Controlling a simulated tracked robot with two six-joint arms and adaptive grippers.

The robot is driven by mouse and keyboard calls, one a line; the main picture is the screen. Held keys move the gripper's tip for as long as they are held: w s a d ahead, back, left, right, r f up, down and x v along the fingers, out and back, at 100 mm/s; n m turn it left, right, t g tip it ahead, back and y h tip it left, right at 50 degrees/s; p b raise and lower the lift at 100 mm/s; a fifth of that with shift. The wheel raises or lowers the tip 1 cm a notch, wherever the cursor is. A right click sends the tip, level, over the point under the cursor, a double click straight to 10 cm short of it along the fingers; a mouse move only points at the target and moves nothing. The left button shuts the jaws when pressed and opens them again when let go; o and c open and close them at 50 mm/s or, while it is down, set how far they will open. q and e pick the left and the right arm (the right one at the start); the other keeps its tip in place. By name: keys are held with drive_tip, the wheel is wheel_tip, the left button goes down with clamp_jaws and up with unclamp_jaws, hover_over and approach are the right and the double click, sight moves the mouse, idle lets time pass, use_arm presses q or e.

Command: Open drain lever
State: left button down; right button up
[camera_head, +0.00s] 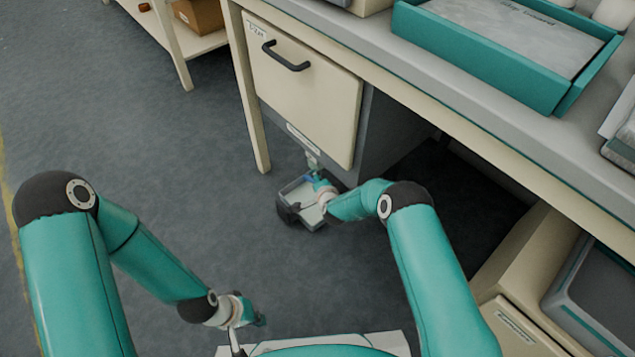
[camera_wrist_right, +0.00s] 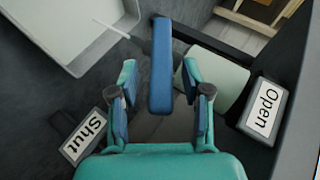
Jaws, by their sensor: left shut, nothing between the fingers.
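The blue drain lever (camera_wrist_right: 161,65) stands upright in the right wrist view. My right gripper (camera_wrist_right: 160,80) is open around it, one finger on each side, with a gap visible on both sides. A "Shut" label (camera_wrist_right: 84,138) lies to the lower left of the lever and an "Open" label (camera_wrist_right: 263,108) to the right. In the head view my right gripper (camera_head: 322,184) is low under the drawer cabinet, by a small bit of blue; its fingers are hard to make out there. My left gripper (camera_head: 258,319) hangs low over the floor, shut and empty, away from the lever.
A grey tray (camera_head: 291,216) sits on the floor below the cabinet. The cabinet's drawer front (camera_head: 300,95) with a black handle is just above my right forearm. A teal tray (camera_head: 480,70) rests on the bench top. The floor at left is clear.

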drive_tip(key=shift+r, duration=0.1)
drive_tip(key=v, duration=1.1)
drive_tip(key=shift+s, duration=0.4)
